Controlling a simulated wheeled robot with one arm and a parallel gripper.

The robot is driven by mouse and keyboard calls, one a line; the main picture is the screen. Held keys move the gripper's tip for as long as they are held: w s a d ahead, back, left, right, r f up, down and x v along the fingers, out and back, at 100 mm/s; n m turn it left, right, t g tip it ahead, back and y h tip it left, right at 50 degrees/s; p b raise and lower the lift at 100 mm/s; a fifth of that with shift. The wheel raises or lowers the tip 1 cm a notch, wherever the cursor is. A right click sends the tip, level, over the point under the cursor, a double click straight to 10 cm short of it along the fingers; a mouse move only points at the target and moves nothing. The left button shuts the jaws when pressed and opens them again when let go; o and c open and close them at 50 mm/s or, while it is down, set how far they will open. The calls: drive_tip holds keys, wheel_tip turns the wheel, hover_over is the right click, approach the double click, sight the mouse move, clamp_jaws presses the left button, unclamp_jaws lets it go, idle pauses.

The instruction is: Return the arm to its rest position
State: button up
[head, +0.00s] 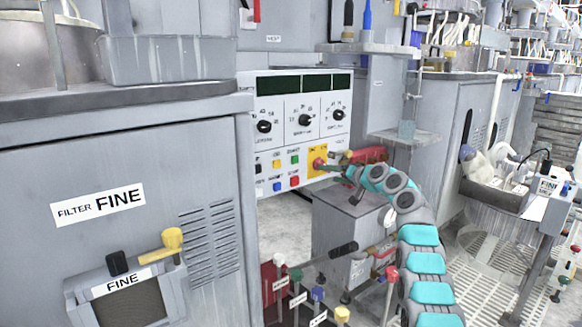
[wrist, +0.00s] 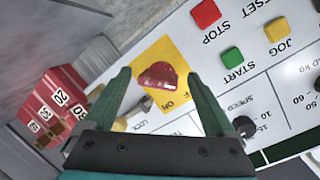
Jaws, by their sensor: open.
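My arm, grey with teal segments, reaches up from the lower right of the head view to the white control panel (head: 290,100). My gripper (head: 330,163) is at the panel's lower right, close to the red knob on the yellow plate. In the wrist view my gripper (wrist: 158,82) is open, with its two green fingers apart. The red knob (wrist: 158,76) shows between the fingertips on the yellow plate (wrist: 180,58); I cannot tell whether the fingers touch it.
The panel also carries a green start button (wrist: 231,57) and a red stop button (wrist: 205,13). A red block with number tags (wrist: 60,105) is close on the left. A shelf (head: 403,136) juts out right of the panel. Levers with coloured knobs (head: 318,293) stand below.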

drive_tip(key=s+a+r+g+h+p, duration=0.1)
drive_tip(key=s+r+g+h+p, duration=0.2)
drive_tip(key=s, duration=1.5)
drive_tip(key=s+a+g+h+p, duration=0.15)
drive_tip(key=s+g+h, duration=0.35)
drive_tip(key=s, duration=1.3)
drive_tip(key=s+f+g+p, duration=0.2)
drive_tip(key=s+f+g, duration=0.1)
drive_tip(key=s, duration=1.7)
drive_tip(key=s+f+n+g+h+p, duration=0.1)
drive_tip(key=s+f+g, duration=0.2)
drive_tip(key=s, duration=1.8)
drive_tip(key=shift+d+n+p, duration=0.3)
drive_tip(key=shift+d+p, duration=0.05)
drive_tip(key=shift+p, duration=0.05)
drive_tip(key=shift+s+f, duration=0.1)
